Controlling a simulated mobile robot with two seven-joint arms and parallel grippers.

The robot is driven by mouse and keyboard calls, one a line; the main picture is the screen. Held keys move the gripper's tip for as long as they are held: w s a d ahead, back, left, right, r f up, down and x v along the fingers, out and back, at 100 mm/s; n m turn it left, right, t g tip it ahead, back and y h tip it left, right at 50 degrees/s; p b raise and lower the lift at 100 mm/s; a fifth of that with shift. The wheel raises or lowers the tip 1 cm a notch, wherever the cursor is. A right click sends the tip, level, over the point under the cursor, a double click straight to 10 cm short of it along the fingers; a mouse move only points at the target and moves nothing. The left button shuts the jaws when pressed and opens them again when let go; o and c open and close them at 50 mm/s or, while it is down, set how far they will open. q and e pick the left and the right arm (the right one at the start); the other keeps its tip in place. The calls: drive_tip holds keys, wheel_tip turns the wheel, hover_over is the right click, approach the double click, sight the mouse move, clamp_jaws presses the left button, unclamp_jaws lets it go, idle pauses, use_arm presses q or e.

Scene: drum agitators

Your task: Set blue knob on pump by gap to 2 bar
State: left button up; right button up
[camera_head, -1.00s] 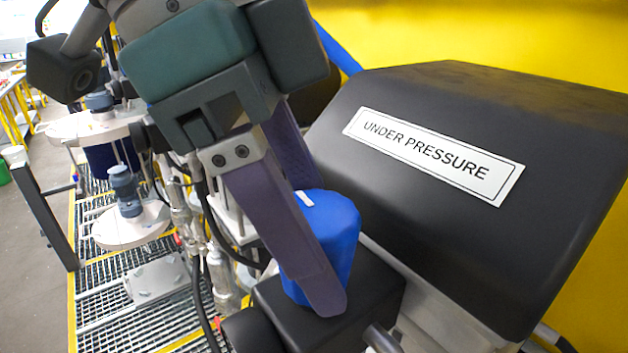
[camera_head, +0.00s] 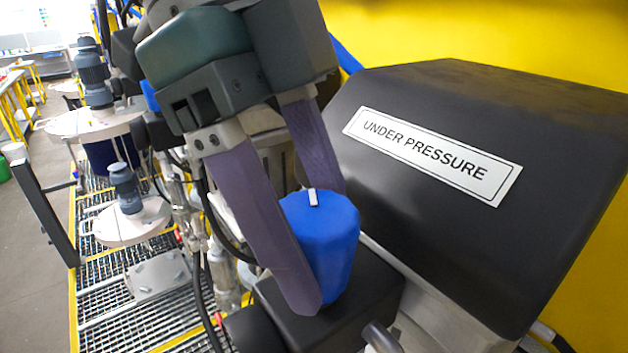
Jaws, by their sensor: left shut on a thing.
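The blue knob (camera_head: 335,235) stands upright on a black block of the pump (camera_head: 352,315), below the dark cover. A short white mark (camera_head: 312,197) shows on its top, near the far edge. My left gripper (camera_head: 322,250) reaches down from above. Its two purple fingers sit on either side of the knob, one in front at the left and one behind, shut on it. The rear fingertip is hidden behind the knob. No scale or pressure reading is visible. My right gripper is not in view.
A large black cover (camera_head: 480,190) with an "UNDER PRESSURE" label (camera_head: 432,156) fills the right side. Drum agitators (camera_head: 125,190) stand on a metal grating (camera_head: 120,325) at the left. A yellow wall (camera_head: 450,30) is behind.

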use_arm(q)
drive_tip(key=shift+r, duration=0.1)
drive_tip(key=o, duration=1.4)
drive_tip(key=shift+c, duration=0.2)
drive_tip(key=shift+w+a+r+b, duration=0.1)
drive_tip(key=shift+b, duration=0.3)
drive_tip(key=b+v, duration=0.5)
drive_tip(key=v, duration=0.4)
drive_tip(key=shift+r, duration=0.3)
